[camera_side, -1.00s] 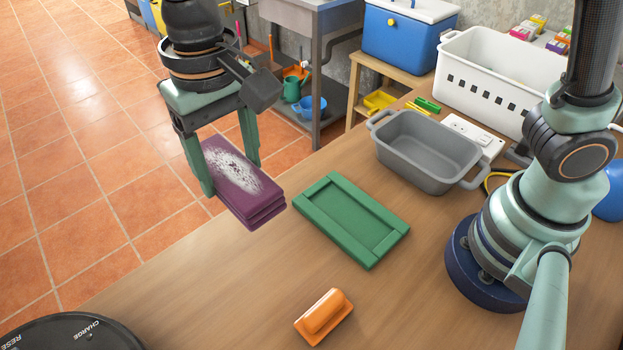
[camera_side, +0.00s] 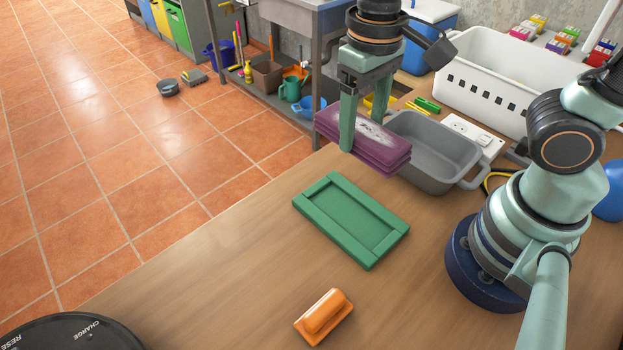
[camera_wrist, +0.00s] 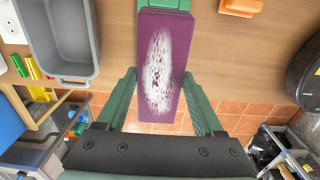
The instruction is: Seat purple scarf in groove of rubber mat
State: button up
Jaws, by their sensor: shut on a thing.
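The purple scarf (camera_side: 364,142) is a folded stack with a whitish patch on top. My gripper (camera_side: 362,128) is shut on it and holds it in the air, above and behind the mat in the side view. In the wrist view the scarf (camera_wrist: 160,65) hangs between the two green fingers (camera_wrist: 160,98). The green rubber mat (camera_side: 318,218) lies flat on the table with a recessed rectangular groove (camera_side: 350,217) that looks empty. In the wrist view only a strip of the mat (camera_wrist: 165,4) shows past the scarf's far end.
A grey tub (camera_side: 465,172) stands just right of the scarf, partly behind it. An orange block-like handle (camera_side: 324,317) lies in front of the mat. A white basket (camera_side: 490,85) and a power strip (camera_side: 470,135) are at the back.

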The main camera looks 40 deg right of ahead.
aim_at(349, 216)
notch_tip(349, 216, down, 18)
jog(key=shift+r, duration=0.1)
dwell(0.5)
jog(key=shift+f, duration=0.2)
jog(key=o, duration=1.4)
notch_tip(349, 216, up, 12)
jog(key=r, duration=0.1)
jog(key=w+d+r+t, duration=0.3)
jog(key=d+r+t, duration=0.2)
jog(key=d+r, duration=0.5)
jog(key=shift+w+d+r+t, duration=0.25)
jog(key=shift+d+t, duration=0.05)
jog(key=shift+d, duration=0.25)
